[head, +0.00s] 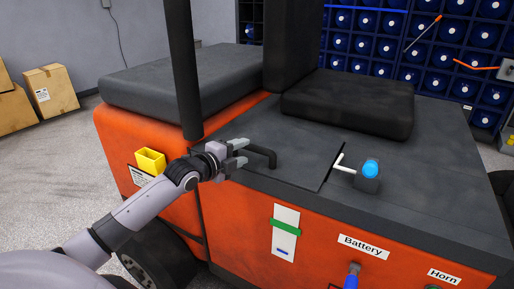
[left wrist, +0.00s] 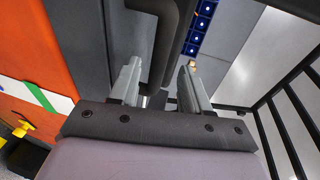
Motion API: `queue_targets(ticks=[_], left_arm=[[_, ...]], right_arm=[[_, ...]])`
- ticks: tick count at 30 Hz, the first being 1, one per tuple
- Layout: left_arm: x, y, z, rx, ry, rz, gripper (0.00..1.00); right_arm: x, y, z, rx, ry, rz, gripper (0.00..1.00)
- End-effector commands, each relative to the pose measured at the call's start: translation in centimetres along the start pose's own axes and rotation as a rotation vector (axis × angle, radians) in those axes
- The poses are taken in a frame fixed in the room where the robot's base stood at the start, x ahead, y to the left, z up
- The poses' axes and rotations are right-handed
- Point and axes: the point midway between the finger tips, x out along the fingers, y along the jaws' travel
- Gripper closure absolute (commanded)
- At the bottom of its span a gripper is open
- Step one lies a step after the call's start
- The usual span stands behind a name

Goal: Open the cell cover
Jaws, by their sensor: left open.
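The cell cover (head: 296,158) is a dark grey flat panel on top of the orange vehicle body, lying flush and closed. A black bar handle (head: 266,153) stands at its left end. My left gripper (head: 243,152) is open at the handle, fingers pointing right toward it. In the left wrist view, the handle (left wrist: 165,45) runs between the two finger tips of the left gripper (left wrist: 160,72). I cannot tell whether they touch it. My right gripper is not in view.
A black seat pad (head: 350,102) lies behind the cover. A lever with a blue knob (head: 370,169) stands right of it. A dark upright post (head: 182,70) rises behind my left arm. A yellow box (head: 150,160) is fixed at the left. Shelves of blue reels (head: 440,60) stand behind.

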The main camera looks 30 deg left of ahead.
Motion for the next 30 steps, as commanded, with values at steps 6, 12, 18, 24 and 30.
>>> queue_targets(ticks=[6,12,18,24,30], left_arm=[[2.8,-0.1,-0.1,-0.004,0.000,-0.002,0.53],[4.6,0.0,-0.1,-0.003,0.000,-0.001,0.53],[5.3,0.0,-0.1,-0.002,0.002,-0.001,0.53],[5.3,0.0,-0.1,-0.002,0.002,-0.001,0.53],[5.3,0.0,-0.1,-0.001,0.002,0.000,0.95]], right_arm=[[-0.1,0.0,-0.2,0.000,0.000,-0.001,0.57],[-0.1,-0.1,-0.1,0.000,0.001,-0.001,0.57],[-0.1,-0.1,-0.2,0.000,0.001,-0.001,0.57],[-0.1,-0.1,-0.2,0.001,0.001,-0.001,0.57],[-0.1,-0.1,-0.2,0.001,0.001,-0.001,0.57]])
